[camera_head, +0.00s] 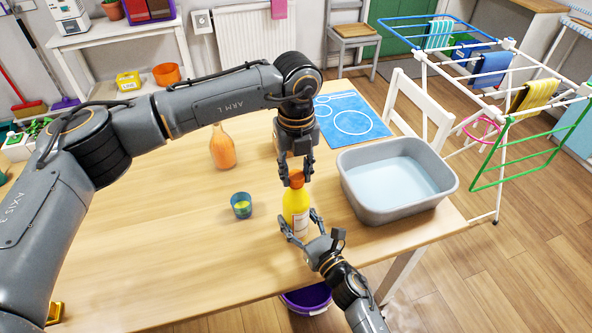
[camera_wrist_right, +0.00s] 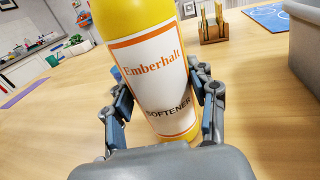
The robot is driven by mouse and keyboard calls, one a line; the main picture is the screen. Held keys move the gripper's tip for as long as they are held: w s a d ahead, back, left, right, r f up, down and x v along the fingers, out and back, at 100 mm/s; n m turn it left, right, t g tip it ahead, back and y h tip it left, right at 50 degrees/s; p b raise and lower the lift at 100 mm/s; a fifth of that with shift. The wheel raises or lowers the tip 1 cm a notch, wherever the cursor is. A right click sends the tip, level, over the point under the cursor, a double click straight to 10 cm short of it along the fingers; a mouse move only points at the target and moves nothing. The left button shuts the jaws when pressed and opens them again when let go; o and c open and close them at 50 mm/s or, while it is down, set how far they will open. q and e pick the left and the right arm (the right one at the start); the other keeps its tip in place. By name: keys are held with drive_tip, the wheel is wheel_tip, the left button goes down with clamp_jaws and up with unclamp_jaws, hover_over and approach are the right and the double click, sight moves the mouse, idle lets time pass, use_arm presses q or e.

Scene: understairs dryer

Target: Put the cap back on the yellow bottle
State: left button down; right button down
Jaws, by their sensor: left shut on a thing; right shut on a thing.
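The yellow bottle (camera_head: 296,211) stands upright near the table's front edge. In the right wrist view the bottle (camera_wrist_right: 152,85) shows a white label reading "Emberhalt" and "SOFTENER"; its top is out of that view. My right gripper (camera_head: 300,222) is shut on the bottle's body, one finger on each side. The orange-red cap (camera_head: 297,179) is at the bottle's top. My left gripper (camera_head: 296,171) points down from above and is shut on the cap. I cannot tell whether the cap is seated on the neck or just above it.
A grey basin of water (camera_head: 352,193) stands close on the right. A teal cup (camera_head: 241,206) and an orange bottle (camera_head: 222,149) stand to the left. A blue mat (camera_head: 350,121) lies behind. The table's left part is largely clear.

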use_arm(q)
drive_tip(key=m, duration=0.8)
drive_tip(key=shift+m, duration=0.4)
drive_tip(key=m, duration=1.8)
drive_tip(key=shift+m, duration=0.3)
drive_tip(key=m, duration=0.3)
drive_tip(key=shift+f+m, duration=0.1)
drive_tip(key=shift+m, duration=0.2)
drive_tip(key=c, duration=0.9)
unclamp_jaws()
